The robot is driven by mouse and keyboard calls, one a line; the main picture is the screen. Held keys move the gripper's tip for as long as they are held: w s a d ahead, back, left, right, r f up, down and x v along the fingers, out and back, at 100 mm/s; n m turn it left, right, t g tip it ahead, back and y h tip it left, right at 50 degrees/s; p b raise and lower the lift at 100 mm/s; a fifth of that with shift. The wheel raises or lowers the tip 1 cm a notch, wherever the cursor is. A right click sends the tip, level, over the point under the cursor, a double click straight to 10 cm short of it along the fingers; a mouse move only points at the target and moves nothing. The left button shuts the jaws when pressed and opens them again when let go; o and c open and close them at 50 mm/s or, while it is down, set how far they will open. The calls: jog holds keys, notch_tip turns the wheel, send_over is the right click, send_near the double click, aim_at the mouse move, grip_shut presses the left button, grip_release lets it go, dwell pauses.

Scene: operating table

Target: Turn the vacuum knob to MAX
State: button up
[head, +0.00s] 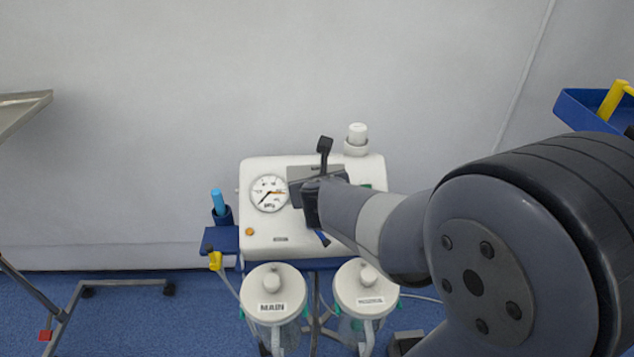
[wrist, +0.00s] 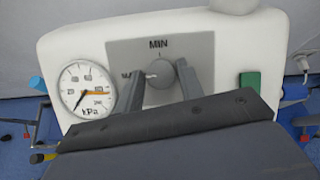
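The vacuum knob (wrist: 162,82) is a round dark grey knob on a grey panel (wrist: 198,48) of the white suction unit (head: 261,228). MIN is printed above it, and a label starting with "MA" is partly hidden at its left. A small white mark shows on the knob's left side, toward that label. My gripper (wrist: 160,76) reaches over the panel, one finger on each side of the knob. The fingers are very close to its sides; contact is not clear. In the head view my arm hides the knob.
A green switch (wrist: 250,84) is to the right. Two lidded jars, one marked MAIN (head: 273,288), hang below. A white cap (head: 357,136) stands behind. A wall is close behind.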

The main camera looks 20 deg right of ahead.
jog(key=shift+o, duration=0.3)
jog(key=p+v, duration=0.5)
jog(key=v, duration=0.5)
jog(key=shift+s+r+p, duration=0.2)
jog(key=shift+s+p, duration=0.2)
jog(key=b+x, duration=0.6)
jog(key=x, duration=0.5)
jog(key=shift+a, duration=0.1)
